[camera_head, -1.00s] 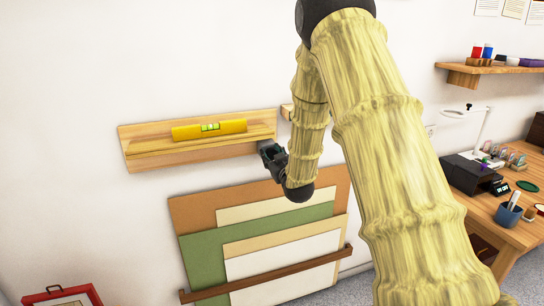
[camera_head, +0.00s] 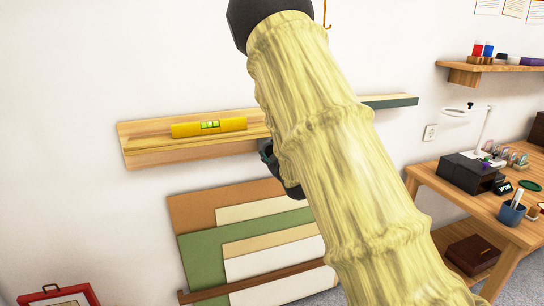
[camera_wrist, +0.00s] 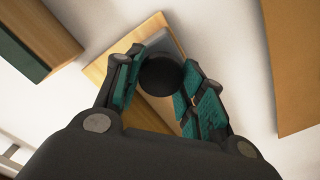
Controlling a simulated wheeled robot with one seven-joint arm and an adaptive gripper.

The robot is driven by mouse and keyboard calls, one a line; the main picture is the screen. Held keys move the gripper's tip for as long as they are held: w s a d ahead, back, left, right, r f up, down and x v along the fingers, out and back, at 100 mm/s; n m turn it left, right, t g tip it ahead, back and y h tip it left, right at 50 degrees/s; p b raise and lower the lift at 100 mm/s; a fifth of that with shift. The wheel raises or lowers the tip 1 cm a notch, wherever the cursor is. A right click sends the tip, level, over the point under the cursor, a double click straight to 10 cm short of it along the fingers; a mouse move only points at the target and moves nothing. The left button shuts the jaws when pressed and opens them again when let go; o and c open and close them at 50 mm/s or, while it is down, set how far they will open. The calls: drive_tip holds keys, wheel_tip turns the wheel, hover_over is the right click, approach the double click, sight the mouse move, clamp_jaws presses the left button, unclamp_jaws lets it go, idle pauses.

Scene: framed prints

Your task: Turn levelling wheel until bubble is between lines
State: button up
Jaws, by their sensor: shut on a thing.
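A yellow spirit level (camera_head: 190,130) lies along a wooden ledge (camera_head: 150,158) on the wall in the head view. Its green vial (camera_head: 210,125) shows dark lines, but the bubble is too small to place against them. In the wrist view, a dark round levelling wheel (camera_wrist: 160,76) sits by the end of the ledge (camera_wrist: 118,60). My gripper (camera_wrist: 162,70) is shut on the wheel, one teal-padded finger on each side. In the head view my gripper (camera_head: 267,152) is mostly hidden behind my arm, at the ledge's right end.
A second shelf (camera_head: 390,101) with a dark green end is on the wall at the right. Boards (camera_head: 205,262) lean in a rack below the ledge. A desk (camera_head: 440,182) with a lamp (camera_head: 484,125) stands at the right. A red frame (camera_head: 60,296) is at bottom left.

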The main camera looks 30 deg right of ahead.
drive_tip(key=shift+n, duration=0.3)
drive_tip(key=o, duration=1)
drive_tip(key=v, duration=1.2)
idle(0.6)
